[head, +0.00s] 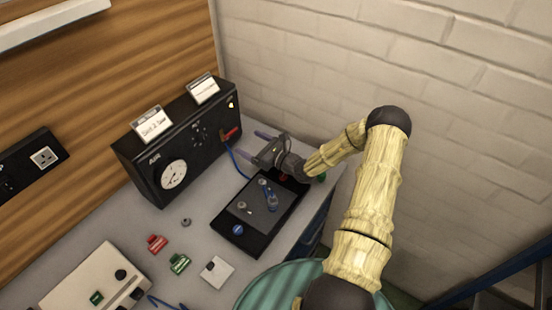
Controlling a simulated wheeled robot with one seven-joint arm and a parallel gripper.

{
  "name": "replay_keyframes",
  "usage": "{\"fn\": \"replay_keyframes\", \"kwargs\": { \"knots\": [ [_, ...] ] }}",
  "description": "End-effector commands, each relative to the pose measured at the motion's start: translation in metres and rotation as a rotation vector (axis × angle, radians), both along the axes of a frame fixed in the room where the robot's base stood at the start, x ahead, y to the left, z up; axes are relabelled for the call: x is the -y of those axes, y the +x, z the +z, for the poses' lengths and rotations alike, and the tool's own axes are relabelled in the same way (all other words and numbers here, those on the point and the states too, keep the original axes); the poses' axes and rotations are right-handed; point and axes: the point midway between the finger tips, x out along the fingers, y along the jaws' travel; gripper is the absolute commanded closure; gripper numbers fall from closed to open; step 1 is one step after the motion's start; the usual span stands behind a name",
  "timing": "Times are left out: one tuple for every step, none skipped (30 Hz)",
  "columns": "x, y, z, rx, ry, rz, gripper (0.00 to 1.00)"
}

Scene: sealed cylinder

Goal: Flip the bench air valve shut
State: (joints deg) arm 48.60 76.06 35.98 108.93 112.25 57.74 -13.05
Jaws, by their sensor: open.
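The bench air valve has a red lever (231,133) on the right part of the front of a black box marked AIR (190,150). The box also carries a round white gauge (173,175). A blue hose (238,165) hangs from near the lever down towards a black tray. My gripper (249,144) is just right of the lever, with its two purple-tipped fingers spread and pointing left at the box. The fingers look empty and apart from the lever. The view is too small to tell the lever's exact angle.
The black tray (251,242) with small metal and blue parts lies below my gripper. Red (157,244) and green (179,263) blocks and a white plate (216,269) lie on the grey bench. A pale box (85,285) stands front left. A brick wall rises behind my arm.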

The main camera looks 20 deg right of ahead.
Motion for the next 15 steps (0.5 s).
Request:
{"fn": "replay_keyframes", "kwargs": {
  "knots": [
    [0.007, -0.009, -0.003, 0.0, 0.0, -0.002, 0.15],
    [0.01, -0.014, -0.003, 0.0, 0.0, -0.002, 0.15],
    [0.015, -0.021, -0.002, 0.0, 0.0, -0.003, 0.15],
    [0.018, -0.025, -0.003, -0.001, -0.001, -0.003, 0.15],
    [0.022, -0.031, -0.003, -0.001, -0.001, -0.003, 0.15],
    [0.026, -0.037, -0.003, -0.001, -0.001, -0.002, 0.15],
    [0.029, -0.042, -0.003, -0.001, 0.0, -0.003, 0.15],
    [0.033, -0.047, -0.002, 0.0, 0.0, -0.004, 0.15],
    [0.037, -0.054, -0.002, 0.0, 0.0, -0.003, 0.15],
    [0.041, -0.059, -0.003, 0.0, 0.0, -0.004, 0.15],
    [0.043, -0.063, -0.002, -0.001, 0.0, -0.003, 0.15],
    [0.047, -0.069, -0.002, -0.001, -0.001, -0.003, 0.15],
    [0.05, -0.073, -0.002, -0.001, -0.001, -0.003, 0.15],
    [0.052, -0.076, -0.002, -0.001, 0.001, -0.002, 0.15],
    [0.054, -0.08, -0.002, -0.001, 0.001, -0.002, 0.15]
  ]
}}
